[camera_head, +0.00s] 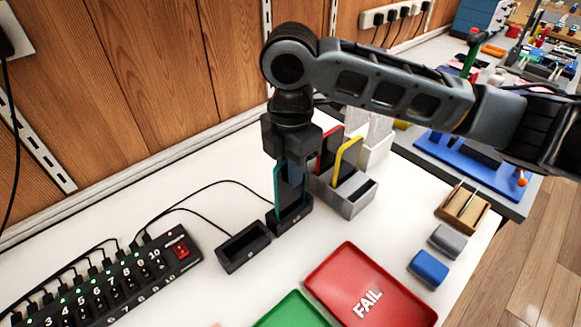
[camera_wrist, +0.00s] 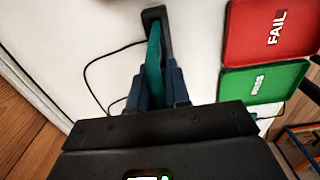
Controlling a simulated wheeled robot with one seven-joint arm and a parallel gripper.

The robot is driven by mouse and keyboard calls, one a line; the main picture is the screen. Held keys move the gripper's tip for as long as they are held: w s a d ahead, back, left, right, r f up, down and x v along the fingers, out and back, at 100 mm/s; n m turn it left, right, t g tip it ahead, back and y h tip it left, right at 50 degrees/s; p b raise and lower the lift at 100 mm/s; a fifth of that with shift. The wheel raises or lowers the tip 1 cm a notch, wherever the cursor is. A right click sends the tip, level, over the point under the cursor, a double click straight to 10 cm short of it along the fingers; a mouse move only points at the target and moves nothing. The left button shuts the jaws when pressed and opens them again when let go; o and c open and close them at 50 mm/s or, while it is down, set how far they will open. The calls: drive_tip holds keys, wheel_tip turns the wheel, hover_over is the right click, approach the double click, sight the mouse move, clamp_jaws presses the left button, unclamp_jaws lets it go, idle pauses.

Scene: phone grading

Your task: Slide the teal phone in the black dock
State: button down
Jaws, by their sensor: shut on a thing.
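The teal phone (camera_head: 279,186) stands upright, its edge showing teal beside my fingers. My gripper (camera_head: 296,174) is shut on it from above. The phone's lower end meets the top of a black dock (camera_head: 291,217), and it looks to be in the slot; how deep I cannot tell. In the wrist view the teal phone (camera_wrist: 154,62) runs from between my gripper's fingers (camera_wrist: 154,88) to the black dock (camera_wrist: 158,14). A second black dock (camera_head: 243,248) stands to the left and its slot is empty.
A grey rack (camera_head: 350,196) with a red and a yellow phone stands close on the right. A red FAIL tray (camera_head: 372,290) and green tray (camera_head: 290,312) lie in front. A black power strip (camera_head: 115,280) and cables are at left. Blue and grey blocks lie right.

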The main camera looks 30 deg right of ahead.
drive_tip(key=shift+f, duration=0.1)
drive_tip(key=shift+f+b, duration=0.3)
drive_tip(key=shift+f, duration=0.2)
drive_tip(key=c, duration=1)
unclamp_jaws()
drive_tip(key=shift+r+p, duration=3.05)
drive_tip(key=shift+r, duration=0.45)
